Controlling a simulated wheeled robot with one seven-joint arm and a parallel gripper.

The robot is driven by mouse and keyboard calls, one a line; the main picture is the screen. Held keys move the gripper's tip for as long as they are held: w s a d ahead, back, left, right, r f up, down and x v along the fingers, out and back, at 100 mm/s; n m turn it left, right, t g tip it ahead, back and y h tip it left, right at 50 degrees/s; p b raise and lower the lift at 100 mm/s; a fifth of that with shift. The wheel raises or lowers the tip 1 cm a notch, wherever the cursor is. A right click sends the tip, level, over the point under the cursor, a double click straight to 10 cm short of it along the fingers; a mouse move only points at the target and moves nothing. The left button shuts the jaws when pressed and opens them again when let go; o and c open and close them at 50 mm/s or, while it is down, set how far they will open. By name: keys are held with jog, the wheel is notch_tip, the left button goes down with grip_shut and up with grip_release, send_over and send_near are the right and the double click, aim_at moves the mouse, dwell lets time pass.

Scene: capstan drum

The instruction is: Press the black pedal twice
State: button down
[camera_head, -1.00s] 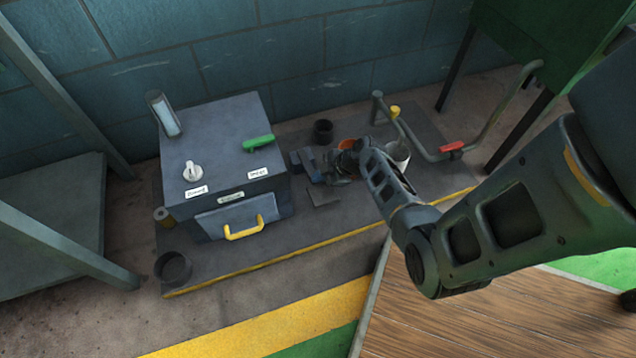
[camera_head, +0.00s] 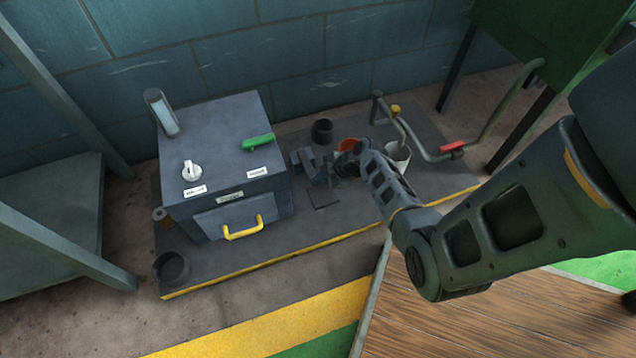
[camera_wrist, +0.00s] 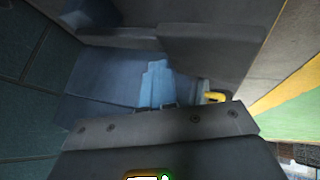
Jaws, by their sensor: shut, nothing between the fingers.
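A dark flat plate (camera_head: 326,196), which looks like the black pedal, lies low on the grey platform just right of the box. My gripper (camera_head: 332,174) is shut and empty, pointing down toward the platform beside the box, close behind the plate. The gap between the fingers and the plate cannot be judged. In the wrist view my gripper (camera_wrist: 155,106) is at the lower middle, against a blue-lit surface. The pedal cannot be made out clearly there.
The grey box (camera_head: 225,140) carries a white knob (camera_head: 190,170), green handle (camera_head: 258,142) and yellow drawer handle (camera_head: 244,231). A bent pipe with a red grip (camera_head: 452,147) stands right.

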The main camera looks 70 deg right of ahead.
aim_at(322, 191)
jog(key=shift+s+a+f+b, duration=0.15)
jog(key=shift+a+f+b, duration=0.1)
jog(key=shift+f+b, duration=0.55)
jog(key=shift+s+a+f+b, duration=0.2)
jog(key=shift+f+b, duration=0.35)
jog(key=shift+f, duration=0.3)
jog(key=shift+s+a+f+b, duration=0.15)
jog(key=shift+a+f+b, duration=0.1)
jog(key=shift+f+b, duration=0.55)
dwell(1.8)
jog(key=shift+r, duration=0.15)
dwell(0.4)
jog(key=shift+w+d+r+p, duration=0.1)
jog(key=shift+w+r+p, duration=0.05)
jog(key=shift+r+p, duration=0.65)
jog(key=shift+w+d+r+p, duration=0.1)
jog(key=shift+r+p, duration=0.55)
jog(key=shift+r, duration=0.35)
jog(key=shift+w+d+r+p, duration=0.1)
jog(key=shift+w+r+p, duration=0.05)
jog(key=shift+r+p, duration=0.65)
jog(key=shift+w+d+r, duration=0.1)
jog(key=shift+r, duration=0.35)
jog(key=shift+d, duration=0.1)
jog(key=shift+d, duration=0.15)
jog(key=shift+w+d+f+b, duration=0.1)
jog(key=shift+d+f+b, duration=0.1)
jog(key=shift+b, duration=0.35)
jog(key=shift+a+f+b, duration=0.15)
jog(key=shift+f+b, duration=0.2)
